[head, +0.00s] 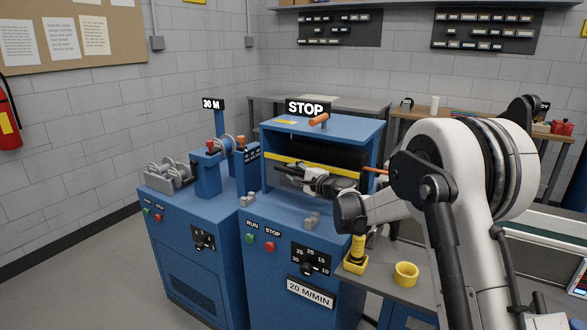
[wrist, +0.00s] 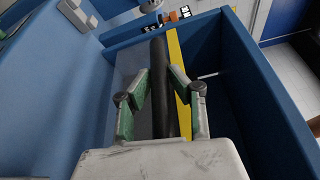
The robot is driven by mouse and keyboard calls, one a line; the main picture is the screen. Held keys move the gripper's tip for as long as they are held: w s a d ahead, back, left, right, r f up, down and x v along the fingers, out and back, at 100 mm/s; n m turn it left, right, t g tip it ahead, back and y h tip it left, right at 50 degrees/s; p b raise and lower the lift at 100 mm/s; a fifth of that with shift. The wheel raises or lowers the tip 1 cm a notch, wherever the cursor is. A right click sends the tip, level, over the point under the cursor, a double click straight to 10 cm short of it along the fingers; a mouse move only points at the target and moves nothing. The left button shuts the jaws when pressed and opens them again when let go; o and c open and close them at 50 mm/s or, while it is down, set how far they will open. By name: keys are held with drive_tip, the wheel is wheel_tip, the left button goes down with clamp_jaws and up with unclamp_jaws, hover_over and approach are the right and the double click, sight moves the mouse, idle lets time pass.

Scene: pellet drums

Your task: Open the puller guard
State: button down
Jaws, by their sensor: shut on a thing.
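The puller is a blue box-like housing (head: 368,137) with a STOP sign above it. A yellow strip (head: 278,160) runs across its front and seems to belong to the guard, with a dark area (head: 345,153) behind. My gripper (head: 282,171) is at the front of the housing, at the strip. In the wrist view, my gripper (wrist: 159,72) has its fingers closed in on both sides of a long black bar (wrist: 161,52), which runs beside the yellow strip (wrist: 176,55). Exact finger contact is hard to see. My wrist hides part of the guard's lower front.
An orange-handled lever (head: 318,120) stands on the housing top. Below are the RUN/STOP buttons (head: 260,242) and a speed dial (head: 308,268). A spool machine (head: 207,170) stands left. A yellow tape roll (head: 405,273) lies on the grey bench at right.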

drive_tip(key=shift+f, duration=0.35)
drive_tip(key=shift+r, duration=0.1)
drive_tip(key=c, duration=1.6)
unclamp_jaws()
drive_tip(key=v, duration=1.2)
